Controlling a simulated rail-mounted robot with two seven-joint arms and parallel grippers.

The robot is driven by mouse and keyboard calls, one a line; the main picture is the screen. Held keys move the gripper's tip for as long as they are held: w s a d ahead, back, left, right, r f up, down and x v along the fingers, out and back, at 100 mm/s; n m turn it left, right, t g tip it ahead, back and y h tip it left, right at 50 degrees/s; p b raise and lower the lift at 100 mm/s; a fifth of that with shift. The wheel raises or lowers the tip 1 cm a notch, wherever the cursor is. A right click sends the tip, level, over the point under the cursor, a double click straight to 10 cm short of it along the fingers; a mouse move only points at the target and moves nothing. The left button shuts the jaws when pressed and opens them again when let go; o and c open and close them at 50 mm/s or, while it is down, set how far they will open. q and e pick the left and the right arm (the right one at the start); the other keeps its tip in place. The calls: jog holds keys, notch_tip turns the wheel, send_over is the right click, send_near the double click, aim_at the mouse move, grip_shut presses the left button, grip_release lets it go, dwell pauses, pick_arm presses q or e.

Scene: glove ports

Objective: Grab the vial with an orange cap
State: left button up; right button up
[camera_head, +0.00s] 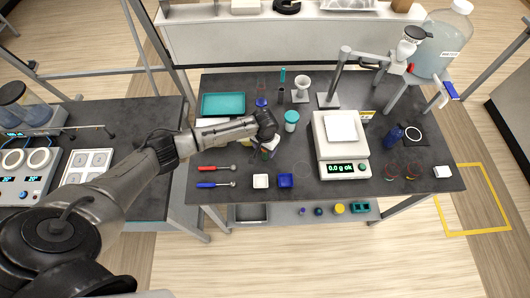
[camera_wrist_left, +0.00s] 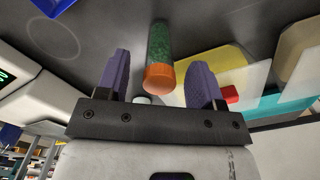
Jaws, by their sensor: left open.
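The vial with an orange cap (camera_wrist_left: 159,60) shows in the left wrist view, with a green body and its orange cap toward the camera. My left gripper (camera_wrist_left: 161,66) is open, with one purple finger on each side of the vial.
A scale (camera_head: 341,150) is further right. A teal tray (camera_head: 223,104) lies behind left. Red and blue-handled spoons (camera_head: 215,168), a white dish (camera_head: 261,181) and a blue dish (camera_head: 286,181) lie in front.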

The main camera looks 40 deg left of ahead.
pick_arm(q)
jog(key=shift+f, duration=1.2)
jog(key=c, duration=1.1)
jog(key=shift+o, duration=0.2)
